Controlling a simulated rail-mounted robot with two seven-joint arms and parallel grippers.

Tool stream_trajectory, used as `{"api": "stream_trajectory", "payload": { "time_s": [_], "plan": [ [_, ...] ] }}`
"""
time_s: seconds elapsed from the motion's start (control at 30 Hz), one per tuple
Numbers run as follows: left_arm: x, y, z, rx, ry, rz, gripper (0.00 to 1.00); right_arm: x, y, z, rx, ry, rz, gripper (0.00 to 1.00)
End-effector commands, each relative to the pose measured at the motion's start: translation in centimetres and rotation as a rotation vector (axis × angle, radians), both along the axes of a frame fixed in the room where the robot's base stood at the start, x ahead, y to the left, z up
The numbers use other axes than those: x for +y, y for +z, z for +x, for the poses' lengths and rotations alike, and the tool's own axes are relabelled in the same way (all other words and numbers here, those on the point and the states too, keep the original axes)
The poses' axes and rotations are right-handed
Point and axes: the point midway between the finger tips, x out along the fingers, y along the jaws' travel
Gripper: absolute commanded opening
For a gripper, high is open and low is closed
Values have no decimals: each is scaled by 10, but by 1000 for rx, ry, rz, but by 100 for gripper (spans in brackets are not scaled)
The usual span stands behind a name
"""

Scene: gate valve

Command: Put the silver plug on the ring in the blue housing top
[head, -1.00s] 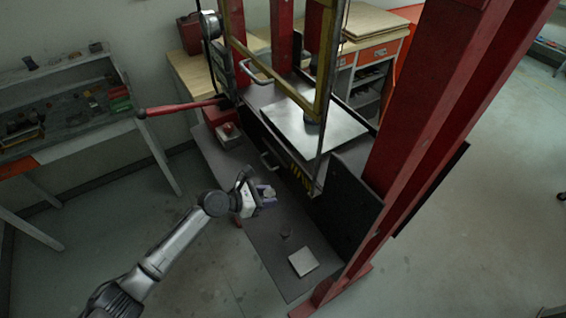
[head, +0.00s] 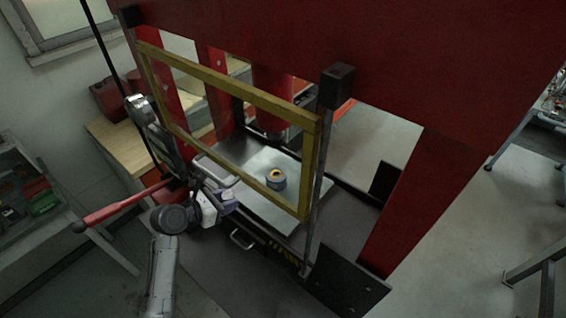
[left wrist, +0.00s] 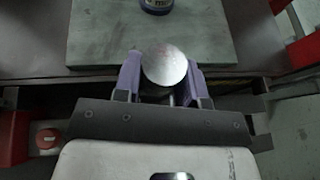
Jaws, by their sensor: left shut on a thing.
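The blue housing (head: 276,183) stands upright on the pale metal plate of the press. Its top shows a dark opening with a yellowish part, perhaps the ring; I cannot make it out clearly. My left gripper (head: 229,196) is at the plate's near left edge, to the left of the housing and apart from it. In the left wrist view, its purple fingers are shut on the silver plug (left wrist: 165,66), whose round, flat face shows. The lower part of the housing (left wrist: 157,5) is at the top edge of that view, beyond the plug. My right gripper is not in view.
The metal plate (head: 252,165) has bare room around the housing. A yellow guard frame (head: 225,82) and its dark upright post (head: 321,170) stand between the camera and the plate. Red press columns rise behind. A red-handled lever (head: 118,207) juts out at left.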

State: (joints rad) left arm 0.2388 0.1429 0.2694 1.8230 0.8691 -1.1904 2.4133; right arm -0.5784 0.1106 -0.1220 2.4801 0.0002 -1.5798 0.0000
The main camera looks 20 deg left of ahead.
Motion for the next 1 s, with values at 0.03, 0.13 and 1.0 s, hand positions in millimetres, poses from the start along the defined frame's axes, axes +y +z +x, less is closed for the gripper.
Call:
{"api": "stream_trajectory", "payload": {
  "time_s": [0.03,0.13,1.0],
  "plan": [
    [2,3,0,-2,9,-2,5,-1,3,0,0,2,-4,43],
    [-1,4,9,-3,19,-3,5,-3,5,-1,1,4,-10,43],
    [-69,4,129,-4,20,-1,5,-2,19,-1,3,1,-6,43]
  ]
}}
